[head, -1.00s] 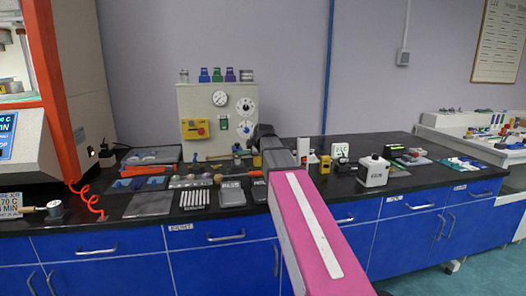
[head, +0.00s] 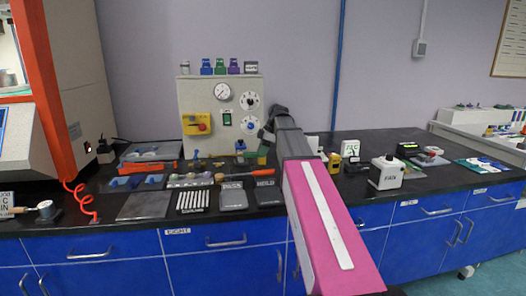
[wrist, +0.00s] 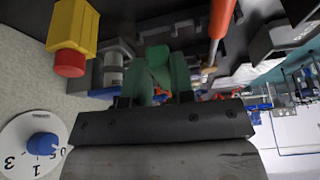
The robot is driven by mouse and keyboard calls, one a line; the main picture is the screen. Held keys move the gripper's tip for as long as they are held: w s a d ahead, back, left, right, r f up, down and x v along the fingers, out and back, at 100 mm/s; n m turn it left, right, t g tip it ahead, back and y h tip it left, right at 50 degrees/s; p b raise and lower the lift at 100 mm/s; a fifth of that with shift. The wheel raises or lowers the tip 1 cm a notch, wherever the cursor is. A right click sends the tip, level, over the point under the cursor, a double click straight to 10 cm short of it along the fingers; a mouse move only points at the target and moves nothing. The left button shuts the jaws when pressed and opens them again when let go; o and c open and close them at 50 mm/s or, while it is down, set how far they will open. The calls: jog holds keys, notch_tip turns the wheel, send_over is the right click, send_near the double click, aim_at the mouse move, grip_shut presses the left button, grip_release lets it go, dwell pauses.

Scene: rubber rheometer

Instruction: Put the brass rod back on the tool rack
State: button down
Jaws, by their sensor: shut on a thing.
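My gripper (wrist: 155,88) has green fingers closed in the wrist view, with a green piece (wrist: 158,57) between them. I take this to be part of the brass rod; no brass length shows plainly there. In the head view my gripper (head: 263,152) is small, low in front of the grey panel's right edge, partly hidden by my own arm.
The panel (head: 205,95) carries dials and a yellow box with a red button (head: 197,123). A white device (head: 386,173) stands to the right.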

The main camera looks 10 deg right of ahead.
jog(key=shift+r, duration=0.1)
jog(key=shift+d+r, duration=0.1)
jog(key=shift+r, duration=0.05)
jog(key=shift+f, duration=2.8)
grip_release()
jog(key=shift+r, duration=0.1)
jog(key=v, duration=1)
jog(key=shift+r, duration=0.3)
jog(key=shift+d, duration=0.1)
